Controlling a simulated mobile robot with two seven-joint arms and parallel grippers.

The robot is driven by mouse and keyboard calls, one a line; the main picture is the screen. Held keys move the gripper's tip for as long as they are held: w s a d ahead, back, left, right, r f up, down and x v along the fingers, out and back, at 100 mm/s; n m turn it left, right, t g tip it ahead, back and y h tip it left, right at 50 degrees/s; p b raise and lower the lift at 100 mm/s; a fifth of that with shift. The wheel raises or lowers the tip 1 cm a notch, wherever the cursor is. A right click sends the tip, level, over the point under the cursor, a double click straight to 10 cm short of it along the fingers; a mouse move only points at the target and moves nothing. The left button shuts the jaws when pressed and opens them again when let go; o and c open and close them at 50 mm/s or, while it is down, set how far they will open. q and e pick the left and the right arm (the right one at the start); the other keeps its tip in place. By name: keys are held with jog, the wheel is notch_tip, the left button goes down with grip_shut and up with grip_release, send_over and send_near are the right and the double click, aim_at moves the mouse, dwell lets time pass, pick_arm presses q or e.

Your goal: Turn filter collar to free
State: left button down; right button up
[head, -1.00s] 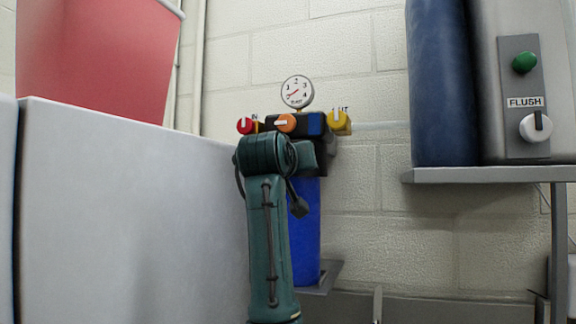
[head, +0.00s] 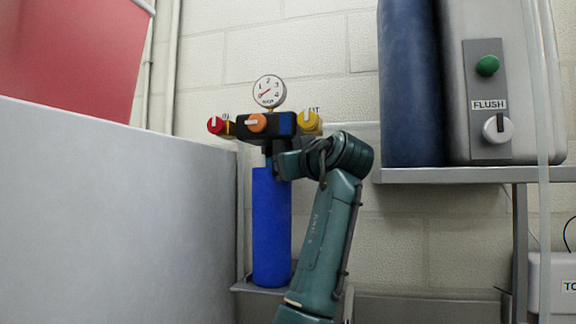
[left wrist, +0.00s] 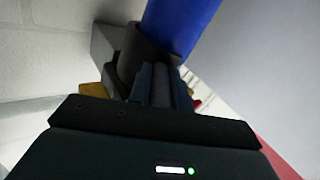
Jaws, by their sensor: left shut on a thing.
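The filter unit hangs on the wall: a blue filter bowl (head: 271,226) stands upright under a black head. The dark collar (left wrist: 146,58) rings the bowl's top in the left wrist view; in the head view it is mostly behind my gripper. My left gripper (head: 279,166) reaches it from the right and is shut on it; its fingers (left wrist: 162,88) touch the collar in the wrist view. The collar's exact turn angle cannot be read. My right gripper is not in view.
A grey-white block (head: 110,220) stands at left. A shelf (head: 450,175) carries a blue cylinder (head: 410,90) and the FLUSH panel (head: 487,98).

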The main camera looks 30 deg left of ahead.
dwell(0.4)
pick_arm(q)
jog(key=c, duration=1.3)
grip_release()
jog(key=b+v, duration=0.4)
jog(key=v, duration=0.9)
jog(key=shift+d, duration=0.15)
